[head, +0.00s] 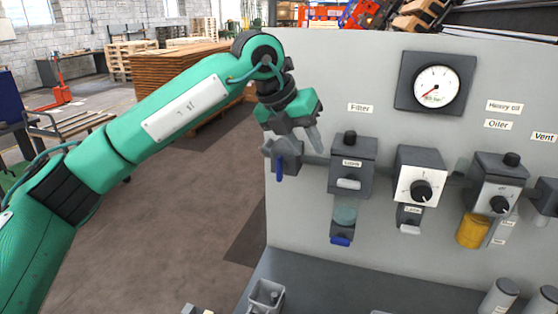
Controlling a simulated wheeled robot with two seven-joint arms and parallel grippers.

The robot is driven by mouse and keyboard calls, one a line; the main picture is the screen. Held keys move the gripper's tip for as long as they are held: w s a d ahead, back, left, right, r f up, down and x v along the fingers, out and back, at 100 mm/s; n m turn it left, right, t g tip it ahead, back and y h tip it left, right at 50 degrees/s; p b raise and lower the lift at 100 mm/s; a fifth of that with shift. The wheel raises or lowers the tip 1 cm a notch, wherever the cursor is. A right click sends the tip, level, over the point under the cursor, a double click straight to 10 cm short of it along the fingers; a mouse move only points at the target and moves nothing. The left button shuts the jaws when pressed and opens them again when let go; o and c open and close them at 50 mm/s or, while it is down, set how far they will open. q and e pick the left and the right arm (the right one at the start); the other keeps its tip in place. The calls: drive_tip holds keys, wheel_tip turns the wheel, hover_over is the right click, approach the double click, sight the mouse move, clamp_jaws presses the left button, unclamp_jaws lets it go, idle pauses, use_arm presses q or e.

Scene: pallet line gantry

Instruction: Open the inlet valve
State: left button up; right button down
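The likely inlet valve is a grey block with a blue lever (279,168) at the left edge of the grey panel. The lever hangs down; the valve's label, if any, is hidden. My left gripper (291,145) is at the valve, in front of its upper part and above the lever's lower end. Its two grey fingers are spread apart with nothing visibly held. I cannot tell whether a finger touches the valve. My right gripper is not in view.
To the right on the panel are a filter unit (350,168), a regulator with a black knob (420,175), an oiler with a yellow bowl (473,230) and a round gauge (437,84). A grey ledge (330,285) runs below. Open floor lies left.

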sight(279, 157)
use_arm(q)
drive_tip(key=w+a+r+n+t+y, duration=0.2)
drive_tip(key=a+r+y, duration=0.2)
drive_tip(key=a+r, duration=0.15)
drive_tip(key=p+x, duration=0.1)
drive_tip(key=x, duration=0.3)
drive_tip(key=p+x, duration=0.1)
drive_tip(key=x, duration=0.3)
drive_tip(key=p+x, duration=0.2)
drive_tip(key=x, duration=0.2)
drive_tip(key=shift+a+f, duration=0.3)
drive_tip(key=shift+w+f, duration=0.25)
drive_tip(key=shift+f, duration=0.4)
clamp_jaws()
